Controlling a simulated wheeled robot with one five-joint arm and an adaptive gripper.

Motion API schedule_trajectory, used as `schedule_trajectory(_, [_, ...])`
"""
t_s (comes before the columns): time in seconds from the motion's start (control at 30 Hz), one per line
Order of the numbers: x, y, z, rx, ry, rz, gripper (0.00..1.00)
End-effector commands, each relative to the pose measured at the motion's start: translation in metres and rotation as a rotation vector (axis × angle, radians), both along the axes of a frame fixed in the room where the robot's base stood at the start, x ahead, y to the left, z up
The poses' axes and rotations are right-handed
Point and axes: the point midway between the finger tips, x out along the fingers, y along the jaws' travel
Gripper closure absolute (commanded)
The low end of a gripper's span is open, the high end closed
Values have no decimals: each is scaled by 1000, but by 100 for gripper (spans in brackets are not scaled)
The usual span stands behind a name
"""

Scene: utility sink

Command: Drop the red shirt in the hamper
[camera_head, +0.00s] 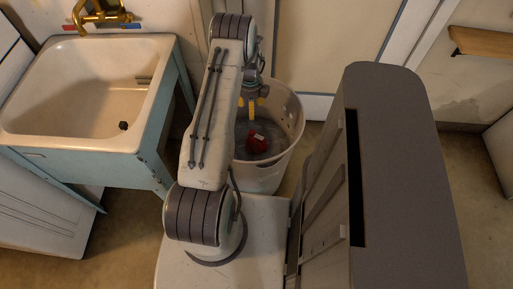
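The hamper (292,108) is a white round basket standing on the floor behind my arm, with a dark greyish inside. A small red cloth, the red shirt (257,141), shows inside it, low down, with a small pale patch on top. My gripper (252,104) is above the hamper's opening, pointing down. Its yellow fingertips are spread apart with nothing seen between them. The red shirt is below the fingertips and looks apart from them. My arm hides the hamper's left side.
A white utility sink (88,95) with a pale blue frame and a brass faucet (100,14) stands at the left, with a small dark object in its basin. A door and wall are behind the hamper. A wooden shelf (482,41) juts out at the upper right.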

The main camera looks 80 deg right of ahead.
Motion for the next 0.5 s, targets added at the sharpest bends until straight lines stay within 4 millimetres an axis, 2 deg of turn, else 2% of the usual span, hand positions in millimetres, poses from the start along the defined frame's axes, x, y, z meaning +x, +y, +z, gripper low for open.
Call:
schedule_trajectory(0.27, [0,0,6,0,0,0,43])
schedule_trajectory(0.5, [0,-1,40,-3,0,0,43])
